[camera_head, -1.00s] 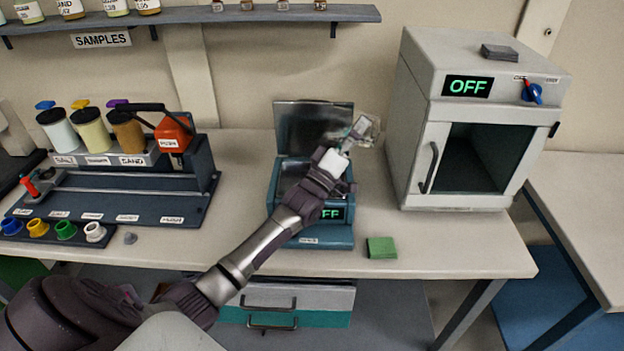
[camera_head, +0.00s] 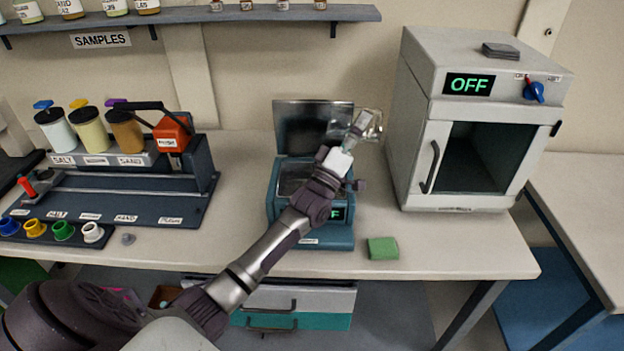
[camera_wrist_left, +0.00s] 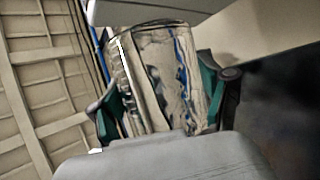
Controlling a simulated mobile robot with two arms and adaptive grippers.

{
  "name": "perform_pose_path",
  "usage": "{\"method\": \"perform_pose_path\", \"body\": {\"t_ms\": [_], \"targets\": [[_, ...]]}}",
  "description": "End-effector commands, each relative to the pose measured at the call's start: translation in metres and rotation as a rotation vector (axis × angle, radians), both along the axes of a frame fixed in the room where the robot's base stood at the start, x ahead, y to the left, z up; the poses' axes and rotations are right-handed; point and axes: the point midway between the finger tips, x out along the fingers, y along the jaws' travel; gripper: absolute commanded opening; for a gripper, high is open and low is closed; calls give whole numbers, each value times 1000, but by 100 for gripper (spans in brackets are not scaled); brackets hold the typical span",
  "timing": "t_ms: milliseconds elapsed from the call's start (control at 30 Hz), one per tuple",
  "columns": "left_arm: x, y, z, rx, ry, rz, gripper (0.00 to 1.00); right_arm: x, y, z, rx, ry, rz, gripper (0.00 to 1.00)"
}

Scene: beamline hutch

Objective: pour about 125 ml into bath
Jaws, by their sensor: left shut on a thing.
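The bath (camera_head: 343,240) is a teal box on the bench with its dark lid raised at the back. Its display is partly hidden by my arm, and the visible letter fits OFF. My left gripper (camera_head: 357,134) is shut on a clear glass vessel (camera_head: 371,122), above the bath's back right side, near the lid's right edge. In the left wrist view, the vessel (camera_wrist_left: 160,75) is see-through and sits between green-padded fingers; it looks tilted. I cannot tell its liquid level or whether anything flows out. My arm hides part of the bath's opening. My right gripper is not in view.
A white oven (camera_head: 420,150) reading OFF stands close to the right of the vessel. A green sponge-like block (camera_head: 382,248) lies at the bench's front. A rack of jars (camera_head: 90,135) and a dark panel stand left. A shelf (camera_head: 200,14) runs above.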

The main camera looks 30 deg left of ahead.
Motion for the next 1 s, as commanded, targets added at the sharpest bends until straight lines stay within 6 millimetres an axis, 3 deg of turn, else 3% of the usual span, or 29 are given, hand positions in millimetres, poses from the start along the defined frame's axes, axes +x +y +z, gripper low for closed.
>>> {"method": "perform_pose_path", "body": {"t_ms": [67,100,167,333,467,1000], "targets": [[2,-2,3,97,56,1,32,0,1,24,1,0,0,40],[9,-15,0,174,102,-2,32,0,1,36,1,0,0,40],[11,-18,-2,249,143,0,32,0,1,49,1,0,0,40],[11,-19,-13,298,176,-1,32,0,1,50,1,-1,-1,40],[11,-18,-11,313,185,0,32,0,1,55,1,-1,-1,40],[9,-13,-38,707,420,-2,32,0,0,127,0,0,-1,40]]}}
